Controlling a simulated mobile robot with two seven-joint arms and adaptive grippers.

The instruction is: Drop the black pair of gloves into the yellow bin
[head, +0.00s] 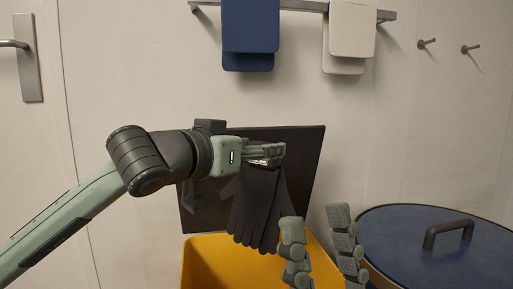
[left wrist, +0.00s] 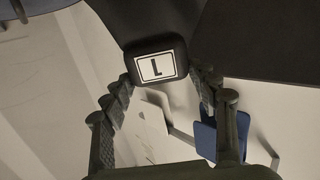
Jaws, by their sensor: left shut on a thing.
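The black pair of gloves (head: 258,208) hangs fingers down from my left gripper (head: 266,152), which is shut on its upper end. In the left wrist view, a black cuff piece with a white "L" label (left wrist: 156,67) sits between the fingers of this gripper (left wrist: 160,82). The yellow bin (head: 205,262) stands below, its open top under and around the glove fingertips in the head view. How far the fingertips are from the rim is hard to tell. My right gripper (head: 319,238) is open and empty, fingers pointing up in front of the bin's right side.
A dark raised panel (head: 309,165) stands behind the gloves at the back of the bin. A round blue lid with a dark handle (head: 447,233) is at the right. Blue (head: 250,30) and white (head: 351,30) cloths hang on a wall rail above. Wall hooks are bare.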

